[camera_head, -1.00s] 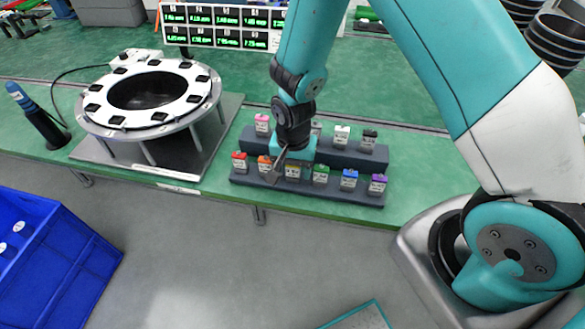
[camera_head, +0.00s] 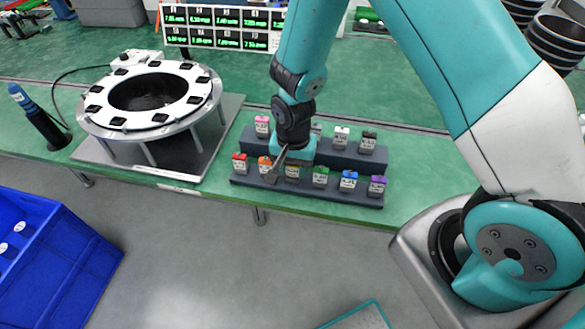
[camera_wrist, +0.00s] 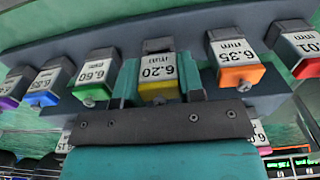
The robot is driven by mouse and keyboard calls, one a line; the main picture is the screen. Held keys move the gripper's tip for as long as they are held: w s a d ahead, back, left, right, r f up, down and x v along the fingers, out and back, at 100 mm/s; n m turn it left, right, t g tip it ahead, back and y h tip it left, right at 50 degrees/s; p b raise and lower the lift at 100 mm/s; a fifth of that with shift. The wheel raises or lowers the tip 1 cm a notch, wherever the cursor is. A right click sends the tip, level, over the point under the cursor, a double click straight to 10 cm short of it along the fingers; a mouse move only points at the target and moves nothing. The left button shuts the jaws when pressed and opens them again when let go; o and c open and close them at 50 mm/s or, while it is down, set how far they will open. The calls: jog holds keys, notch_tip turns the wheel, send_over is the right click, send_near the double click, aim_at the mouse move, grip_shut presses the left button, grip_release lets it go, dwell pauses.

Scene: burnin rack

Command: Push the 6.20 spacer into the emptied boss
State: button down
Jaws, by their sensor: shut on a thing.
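The 6.20 spacer (camera_wrist: 157,72) is a white block with a yellow band, its label upside down in the wrist view. It sits in the front row of the dark stepped rack (camera_head: 255,182). My gripper (camera_wrist: 157,92) is shut on it, with one finger on each side. In the head view my gripper (camera_head: 292,165) points down over the rack and partly hides the spacer. The ring fixture (camera_head: 190,104) stands to the left, a white ring with black pads around a dark opening. I cannot tell which boss is emptied.
Neighbouring spacers stand close on both sides: orange 6.35 (camera_wrist: 235,58) and green 6.60 (camera_wrist: 95,75). More spacers fill the rack's back row. A blue crate (camera_head: 70,255) is at lower left, a blue-handled tool (camera_head: 38,115) left of the fixture, and a readout board (camera_head: 220,27) behind.

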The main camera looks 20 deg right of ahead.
jog(key=shift+r+p, duration=2.05)
jog(key=shift+r, duration=0.7)
